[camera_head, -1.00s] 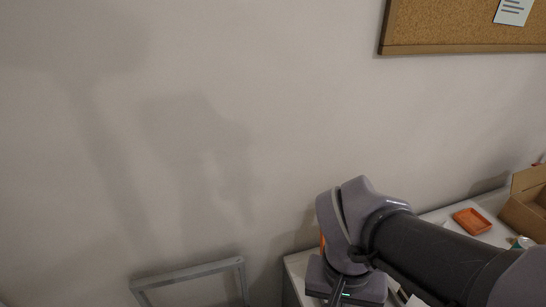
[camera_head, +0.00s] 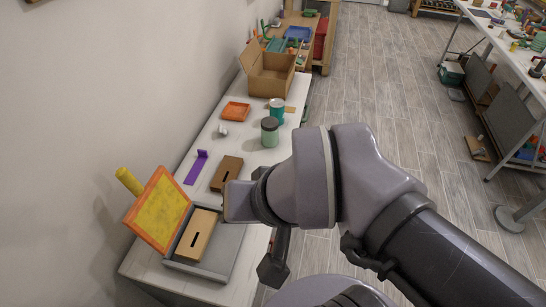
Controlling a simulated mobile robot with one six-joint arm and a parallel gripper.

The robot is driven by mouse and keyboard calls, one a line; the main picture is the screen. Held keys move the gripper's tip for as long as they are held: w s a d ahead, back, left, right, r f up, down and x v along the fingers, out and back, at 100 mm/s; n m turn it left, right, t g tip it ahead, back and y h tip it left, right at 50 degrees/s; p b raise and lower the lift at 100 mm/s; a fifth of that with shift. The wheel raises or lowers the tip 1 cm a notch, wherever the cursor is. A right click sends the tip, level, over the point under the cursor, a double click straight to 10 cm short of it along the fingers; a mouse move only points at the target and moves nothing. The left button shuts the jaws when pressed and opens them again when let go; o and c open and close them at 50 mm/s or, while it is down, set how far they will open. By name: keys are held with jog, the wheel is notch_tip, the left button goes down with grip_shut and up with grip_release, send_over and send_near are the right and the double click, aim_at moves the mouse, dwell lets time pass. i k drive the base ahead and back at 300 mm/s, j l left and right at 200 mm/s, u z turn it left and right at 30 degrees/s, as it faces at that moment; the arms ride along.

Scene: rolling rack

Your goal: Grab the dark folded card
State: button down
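No piece can be named the dark folded card with certainty. The closest match is a darker brown piece (camera_head: 227,172) with a dark slot, lying on the white table just beyond my wrist. A lighter tan piece (camera_head: 197,236) with a similar slot lies in a grey tray (camera_head: 228,256) at the near end. My gripper (camera_head: 273,268) shows only in part, as a dark shape below my wrist, off the table's right edge. Its fingers are not clear, and I see nothing held.
An orange-framed yellow panel (camera_head: 160,208) leans at the tray's left. A purple bracket (camera_head: 195,169), green jar (camera_head: 270,132), teal can (camera_head: 276,110), orange dish (camera_head: 235,111) and open cardboard box (camera_head: 268,73) stand along the table (camera_head: 212,146).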

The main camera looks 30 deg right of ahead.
aim_at(230, 167)
jog(key=z, duration=0.1)
jog(key=i+l+u, duration=0.2)
jog(key=l+u, duration=0.2)
jog(key=i+l+u, duration=0.2)
jog(key=l+u, duration=0.2)
jog(key=i+l+u, duration=0.1)
jog(key=l+u, duration=0.75)
